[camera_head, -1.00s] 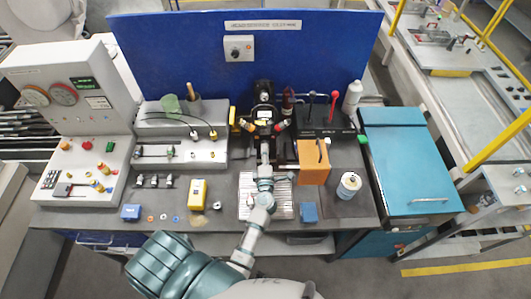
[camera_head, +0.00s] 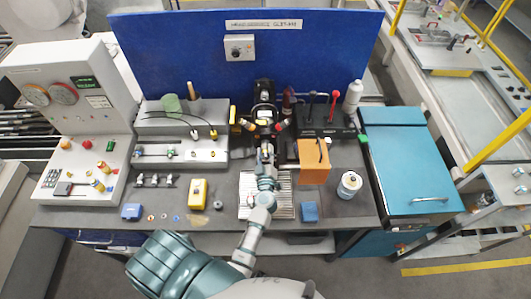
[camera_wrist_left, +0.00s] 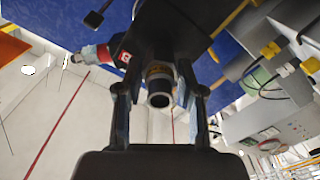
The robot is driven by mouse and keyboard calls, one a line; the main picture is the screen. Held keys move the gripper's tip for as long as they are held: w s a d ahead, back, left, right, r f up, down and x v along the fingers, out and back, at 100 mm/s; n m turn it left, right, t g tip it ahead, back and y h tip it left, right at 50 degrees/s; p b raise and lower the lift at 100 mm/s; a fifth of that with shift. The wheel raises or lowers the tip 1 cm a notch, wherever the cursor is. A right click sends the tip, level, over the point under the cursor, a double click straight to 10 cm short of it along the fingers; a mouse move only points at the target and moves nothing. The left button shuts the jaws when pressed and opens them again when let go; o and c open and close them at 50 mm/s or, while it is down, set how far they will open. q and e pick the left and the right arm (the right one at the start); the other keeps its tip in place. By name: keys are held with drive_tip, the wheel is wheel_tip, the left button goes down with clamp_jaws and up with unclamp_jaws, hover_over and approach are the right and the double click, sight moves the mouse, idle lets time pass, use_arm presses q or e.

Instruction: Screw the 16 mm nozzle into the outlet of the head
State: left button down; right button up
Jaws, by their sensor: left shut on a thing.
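The dark head (camera_head: 264,88) stands upright at the back middle of the bench, against the blue panel. My left gripper (camera_head: 264,127) is at its front, reaching up from the near edge of the bench. In the left wrist view my left gripper (camera_wrist_left: 160,100) has its two fingers on either side of a short round metal nozzle (camera_wrist_left: 160,86). It is shut on this nozzle, whose open dark end faces the camera. The nozzle is in line with the underside of the dark head (camera_wrist_left: 180,25). Whether their threads meet is hidden. My right gripper is not in view.
An orange block (camera_head: 313,165) and a white can (camera_head: 349,185) stand to the right of my arm. A yellow device (camera_head: 198,193) and small rings lie to the left. A slotted metal tray (camera_head: 283,208) lies under my forearm. A red-knobbed lever (camera_head: 334,98) stands at back right.

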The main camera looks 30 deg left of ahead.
use_arm(q)
drive_tip(key=shift+m, duration=0.4)
drive_tip(key=m, duration=0.8)
drive_tip(key=shift+m, duration=0.4)
drive_tip(key=m, duration=0.3)
drive_tip(key=shift+w, duration=0.1)
drive_tip(key=shift+m, duration=0.3)
